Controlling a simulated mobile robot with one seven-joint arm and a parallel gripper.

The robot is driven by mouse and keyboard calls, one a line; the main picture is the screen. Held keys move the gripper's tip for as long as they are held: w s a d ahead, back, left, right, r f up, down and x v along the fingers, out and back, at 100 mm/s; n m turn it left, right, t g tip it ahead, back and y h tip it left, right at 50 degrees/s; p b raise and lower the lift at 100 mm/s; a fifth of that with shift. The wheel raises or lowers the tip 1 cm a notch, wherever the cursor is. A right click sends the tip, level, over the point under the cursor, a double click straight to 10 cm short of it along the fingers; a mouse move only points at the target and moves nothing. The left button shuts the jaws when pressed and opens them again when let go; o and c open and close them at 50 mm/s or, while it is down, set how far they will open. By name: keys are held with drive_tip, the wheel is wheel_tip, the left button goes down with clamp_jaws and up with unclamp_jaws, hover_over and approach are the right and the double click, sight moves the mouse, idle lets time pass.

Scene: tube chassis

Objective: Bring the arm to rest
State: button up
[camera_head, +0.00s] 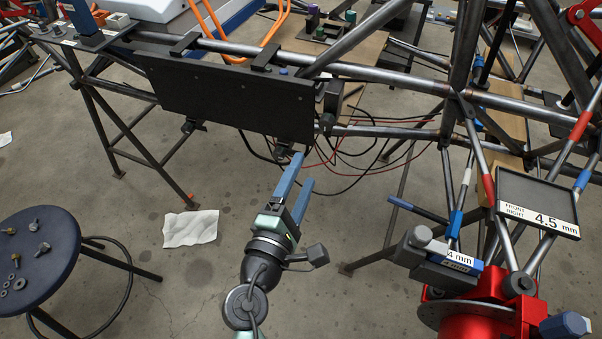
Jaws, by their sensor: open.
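My gripper (299,169) is in the lower middle of the head view, at the end of my arm (262,262), which reaches up from the bottom edge. Its two blue fingers are apart, with nothing seen between them. The fingertips point away toward the lower edge of a black panel (230,98) on the tube chassis (370,73). The left fingertip overlaps the area just below the panel in the picture; I cannot tell whether they touch.
Dark cables (345,165) hang behind the fingers. A blue stool (38,250) with bolts and washers stands at left. Red hardware (470,315) and a "4.5 mm" sign (540,208) are at right. Paper (190,228) lies on the floor, which is otherwise clear around it.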

drive_tip(key=w+d+r+m+t, duration=0.15)
drive_tip(key=r+m, duration=0.55)
drive_tip(key=r, duration=0.8)
drive_tip(key=d+r+m+t, duration=0.3)
drive_tip(key=r+m, duration=0.4)
drive_tip(key=r, duration=0.7)
drive_tip(key=s+a+r+m+t+y, duration=0.1)
drive_tip(key=s+r+m+t+y, duration=0.15)
drive_tip(key=s+r, duration=0.6)
drive_tip(key=s+r+m+t+y, duration=0.2)
drive_tip(key=s+r+t, duration=0.15)
drive_tip(key=r, duration=0.95)
wheel_tip(320, 180, up, 21)
drive_tip(key=p, duration=2.2)
drive_tip(key=shift+a, duration=0.15)
